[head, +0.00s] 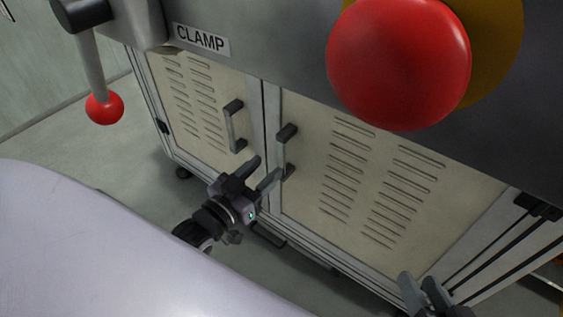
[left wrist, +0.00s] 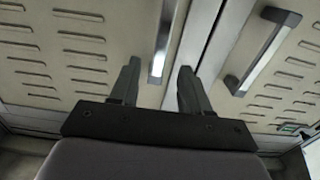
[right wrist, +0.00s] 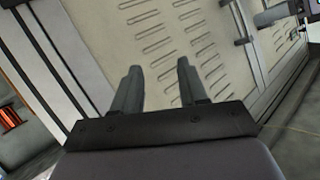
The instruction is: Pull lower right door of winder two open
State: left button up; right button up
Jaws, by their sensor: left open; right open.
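The cream lower right door (head: 375,190) of the winder has rows of louvre slots and stands closed. Its dark bar handle (head: 288,150) is upright near the door's left edge. My right gripper (head: 420,282) is open and empty low in front of the door's right side. The right wrist view shows the door's slots (right wrist: 165,38) beyond its fingers.
The closed lower left door (head: 190,100) with its own handle (head: 233,125) is close beside. A large red button (head: 400,65) and a red-knobbed lever (head: 104,107) jut out above. Floor (head: 110,155) is clear at the left.

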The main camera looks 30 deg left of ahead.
aim_at(280, 154)
pick_arm(q)
jog(key=shift+w+d+b, duration=0.15)
jog(key=shift+w+b, duration=0.2)
jog(key=shift+w, duration=0.8)
jog(key=shift+w+d+b, duration=0.2)
jog(key=shift+w+b, duration=0.15)
jog(key=shift+w, duration=0.8)
jog(key=shift+w+d+b, duration=0.15)
jog(key=shift+w+b, duration=0.2)
jog(key=shift+w, duration=0.8)
jog(key=shift+c, duration=0.3)
grip_shut()
